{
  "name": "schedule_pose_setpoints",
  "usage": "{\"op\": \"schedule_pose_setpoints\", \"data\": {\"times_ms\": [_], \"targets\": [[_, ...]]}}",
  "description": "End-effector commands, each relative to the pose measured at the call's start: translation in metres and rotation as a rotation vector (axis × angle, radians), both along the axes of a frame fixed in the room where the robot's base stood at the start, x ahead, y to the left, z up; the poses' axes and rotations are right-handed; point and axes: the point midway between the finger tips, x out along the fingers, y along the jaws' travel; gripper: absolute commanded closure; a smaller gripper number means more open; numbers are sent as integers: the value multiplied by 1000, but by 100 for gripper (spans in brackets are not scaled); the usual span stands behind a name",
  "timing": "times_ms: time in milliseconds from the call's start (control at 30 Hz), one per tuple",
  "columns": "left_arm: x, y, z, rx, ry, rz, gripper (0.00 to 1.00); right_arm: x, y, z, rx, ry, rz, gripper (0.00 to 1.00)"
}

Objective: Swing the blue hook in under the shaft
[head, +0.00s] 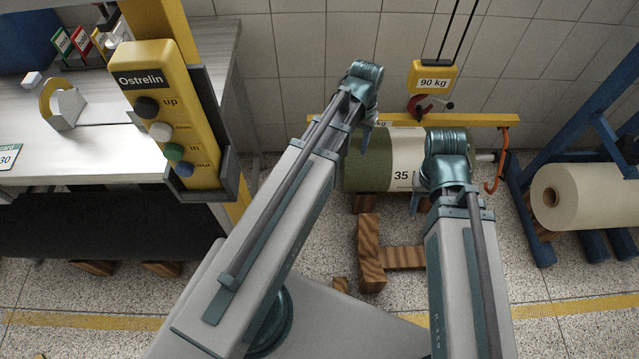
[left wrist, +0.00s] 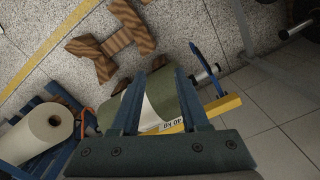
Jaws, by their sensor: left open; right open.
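The green-and-white roll (head: 372,165) lies crosswise under the yellow beam (head: 488,120); its right shaft end (head: 486,157) shows. In the left wrist view the blue hook (left wrist: 207,70) hangs from one end of the beam (left wrist: 226,104), close to the other shaft end (left wrist: 212,73). I cannot tell whether it is under the shaft. In the head view my left arm hides that end. My left gripper (head: 367,123) is open and empty, above the roll. My right gripper (head: 425,188) is open before the roll's right part, its fingers mostly hidden. An orange hook (head: 501,165) hangs at the beam's right end.
A wooden cradle (head: 370,245) stands on the floor below. A cream roll (head: 580,195) sits in a blue rack at right. A yellow button pendant (head: 160,115) is at left.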

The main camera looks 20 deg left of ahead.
Motion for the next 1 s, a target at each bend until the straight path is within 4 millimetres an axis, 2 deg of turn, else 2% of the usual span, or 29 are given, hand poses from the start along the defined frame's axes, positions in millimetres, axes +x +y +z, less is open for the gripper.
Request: {"op": "schedule_pose_setpoints", "data": {"times_ms": [33,400,600,800,1000], "targets": [[10,10,-30,-6,-2,23,55,0,0,-30,-1,0,0,50],[54,81,-133,-52,-19,168,55,0,-1,-133,-3,-1,1,50],[71,120,-181,-74,-30,238,55,0,-1,-181,-5,-2,1,50],[80,148,-210,-87,-39,287,55,0,-1,-211,-6,-2,1,50],[83,160,-219,-94,-42,306,55,0,-1,-220,-6,-2,1,50]]}}
